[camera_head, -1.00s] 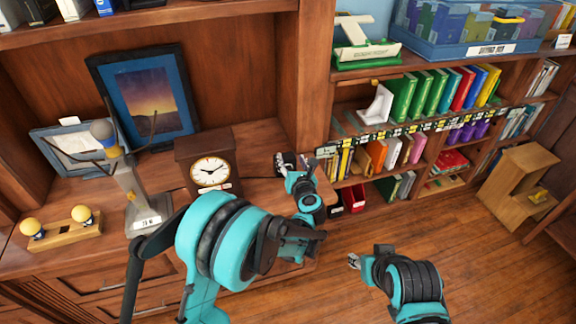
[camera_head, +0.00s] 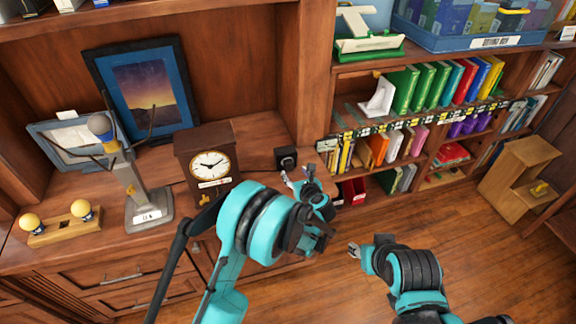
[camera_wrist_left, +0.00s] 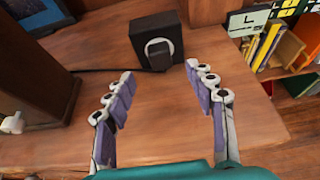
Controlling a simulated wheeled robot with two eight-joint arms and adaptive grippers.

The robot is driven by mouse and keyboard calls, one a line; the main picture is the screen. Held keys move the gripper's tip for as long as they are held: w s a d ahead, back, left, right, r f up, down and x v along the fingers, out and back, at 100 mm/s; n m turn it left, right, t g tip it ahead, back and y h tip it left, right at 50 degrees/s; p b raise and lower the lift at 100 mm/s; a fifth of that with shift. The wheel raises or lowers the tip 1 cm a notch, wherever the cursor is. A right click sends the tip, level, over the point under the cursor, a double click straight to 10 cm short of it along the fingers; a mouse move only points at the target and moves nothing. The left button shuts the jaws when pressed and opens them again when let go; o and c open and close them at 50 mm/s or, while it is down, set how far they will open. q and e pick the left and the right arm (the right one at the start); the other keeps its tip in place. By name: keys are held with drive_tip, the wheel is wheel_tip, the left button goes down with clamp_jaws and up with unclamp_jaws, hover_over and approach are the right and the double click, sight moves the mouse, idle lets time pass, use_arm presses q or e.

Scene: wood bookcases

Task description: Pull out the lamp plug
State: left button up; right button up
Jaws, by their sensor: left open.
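A black socket box (camera_head: 286,157) stands on the wooden counter right of the clock. In the left wrist view, the black plug (camera_wrist_left: 159,57) sits in the round pale socket on the face of this box (camera_wrist_left: 140,42). A dark cord runs left from there. The lamp (camera_head: 140,195), with a grey base and a bulb on top, stands left of the clock. My left gripper (camera_head: 296,177) is open and empty just in front of the box; its spread fingers (camera_wrist_left: 160,82) point at the plug without touching it. My right gripper (camera_head: 354,250) is low over the floor, its opening unclear.
A brown clock (camera_head: 208,165) stands close left of the box. A shelf of books (camera_head: 375,152) is on the right. A wooden stand with two bulbs (camera_head: 62,232) is far left. The counter before the box is bare.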

sight(290, 166)
use_arm(q)
drive_tip(key=b+x, duration=0.1)
drive_tip(key=x, duration=0.5)
drive_tip(key=shift+f, duration=0.15)
drive_tip(key=shift+w+a+f+b, duration=0.2)
drive_tip(key=shift+w+b, duration=0.25)
drive_tip(key=shift+w, duration=0.2)
drive_tip(key=shift+b, duration=0.45)
idle(0.4)
clamp_jaws()
drive_tip(key=shift+s, duration=0.1)
drive_tip(key=shift+s+d+b, duration=0.15)
drive_tip(key=shift+s+d, duration=0.15)
drive_tip(key=shift+s, duration=0.6)
drive_tip(key=shift+s+d+b, duration=0.15)
drive_tip(key=shift+s+d, duration=0.2)
drive_tip(key=shift+s, duration=0.55)
drive_tip(key=shift+s+d+b, duration=0.15)
drive_tip(key=shift+s+d, duration=0.15)
drive_tip(key=shift+s, duration=0.65)
